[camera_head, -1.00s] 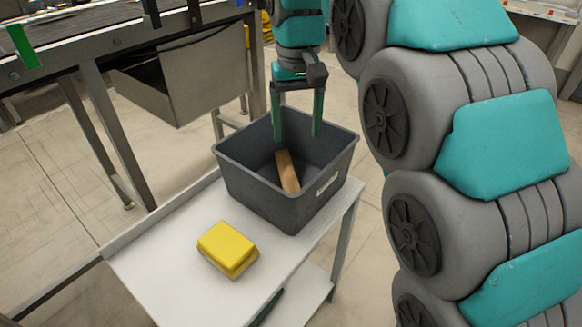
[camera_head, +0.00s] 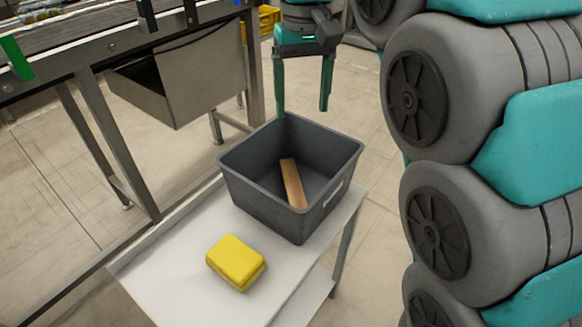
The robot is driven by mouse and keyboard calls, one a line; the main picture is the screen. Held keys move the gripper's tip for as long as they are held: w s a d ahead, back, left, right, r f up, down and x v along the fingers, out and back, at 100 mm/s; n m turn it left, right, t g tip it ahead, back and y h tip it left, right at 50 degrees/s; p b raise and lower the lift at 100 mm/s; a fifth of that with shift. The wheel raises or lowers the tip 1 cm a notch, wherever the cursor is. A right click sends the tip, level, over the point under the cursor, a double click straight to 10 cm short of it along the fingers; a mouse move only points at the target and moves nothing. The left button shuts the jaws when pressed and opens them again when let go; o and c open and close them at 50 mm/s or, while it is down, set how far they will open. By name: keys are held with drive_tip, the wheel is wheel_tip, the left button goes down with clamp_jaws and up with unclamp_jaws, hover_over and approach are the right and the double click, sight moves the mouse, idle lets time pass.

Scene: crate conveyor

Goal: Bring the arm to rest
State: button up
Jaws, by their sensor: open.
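My gripper (camera_head: 303,108) hangs at the top middle of the view, fingers pointing down. Its two teal fingers are spread apart with nothing between them. In the picture its fingertips appear at the far rim of a grey crate (camera_head: 262,207). The crate stands on a white table, and a brown wooden block (camera_head: 293,184) lies inside it. My teal and grey arm links fill the right side of the view.
A yellow box-like item (camera_head: 236,262) lies on the white table (camera_head: 170,262), in front of the crate. A conveyor (camera_head: 110,45) with a metal bin (camera_head: 180,85) under it runs along the upper left. Another yellow object (camera_head: 268,20) shows behind the gripper. Floor is clear at the far left.

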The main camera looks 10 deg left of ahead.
drive_tip(key=shift+f, duration=0.1)
drive_tip(key=s+d+f+m, duration=0.2)
drive_tip(key=s+d+f, duration=0.15)
drive_tip(key=d, duration=0.65)
drive_tip(key=s+d+f+m+g, duration=0.1)
drive_tip(key=s+d+f, duration=0.6)
drive_tip(key=s+f, duration=0.2)
drive_tip(key=s+d+f+m, duration=0.2)
drive_tip(key=s+d+f, duration=0.6)
drive_tip(key=s, duration=0.4)
drive_tip(key=shift+d+f+m+g, duration=0.2)
drive_tip(key=shift+f+m+g, duration=0.1)
drive_tip(key=shift+f+g, duration=0.1)
